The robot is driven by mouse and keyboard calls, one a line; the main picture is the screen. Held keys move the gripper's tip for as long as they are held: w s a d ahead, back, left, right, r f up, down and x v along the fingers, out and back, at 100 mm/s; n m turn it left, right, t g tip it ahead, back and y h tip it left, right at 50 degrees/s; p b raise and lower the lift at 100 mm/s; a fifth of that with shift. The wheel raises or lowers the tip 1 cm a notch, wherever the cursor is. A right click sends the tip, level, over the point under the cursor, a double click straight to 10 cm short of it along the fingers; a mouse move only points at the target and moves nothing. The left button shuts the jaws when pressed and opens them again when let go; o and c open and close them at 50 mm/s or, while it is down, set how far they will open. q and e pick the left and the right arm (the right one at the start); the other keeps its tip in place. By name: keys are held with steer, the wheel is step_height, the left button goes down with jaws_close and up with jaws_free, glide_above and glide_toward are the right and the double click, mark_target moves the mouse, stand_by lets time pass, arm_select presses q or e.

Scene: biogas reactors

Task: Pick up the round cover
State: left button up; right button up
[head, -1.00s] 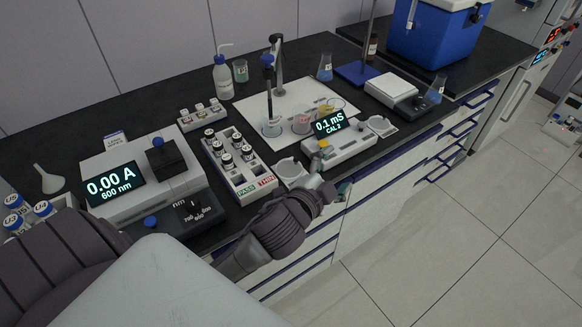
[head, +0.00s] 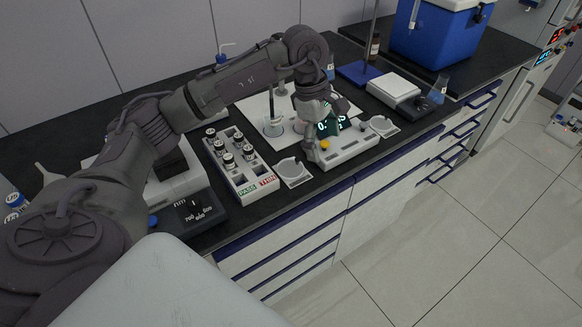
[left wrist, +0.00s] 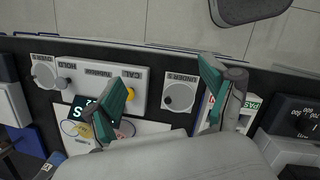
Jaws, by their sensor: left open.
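A grey round piece (head: 291,170) lies on a small white labelled plate between the vial rack and the meter. It also shows in the left wrist view (left wrist: 180,97), below and between my fingers. A similar round piece (head: 380,124) sits on a plate right of the meter; it also shows in the left wrist view (left wrist: 42,72). I cannot tell which one is the round cover. My left gripper (head: 314,146) hangs over the white meter (head: 348,149), partly hiding its display. In the left wrist view its teal fingers (left wrist: 165,78) are spread, with nothing between them. My right gripper is out of view.
The vial rack (head: 256,184) stands left of the near plate, with a photometer (head: 193,211) beyond it. A beaker (head: 273,127) stands behind on a white mat. The worktop's front edge is close.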

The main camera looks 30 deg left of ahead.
arm_select(q)
steer(key=a+r+y, duration=0.2)
steer(key=a+y, duration=0.1)
steer(key=a, duration=0.4)
steer(key=p, duration=0.1)
glide_above(293, 169)
steer(key=shift+g, duration=0.3)
step_height(293, 169, down, 8)
steer(key=shift+d+r, duration=0.1)
steer(key=shift+r, duration=0.15)
steer(key=shift+f, duration=0.5)
steer(key=shift+f+p, duration=0.35)
steer(key=shift+p, duration=0.1)
step_height(293, 169, down, 4)
steer(key=shift+r+p, duration=0.15)
steer(key=shift+p, duration=0.45)
steer(key=shift+w+f, duration=0.1)
steer(key=shift+f, duration=0.25)
steer(key=shift+c, duration=0.3)
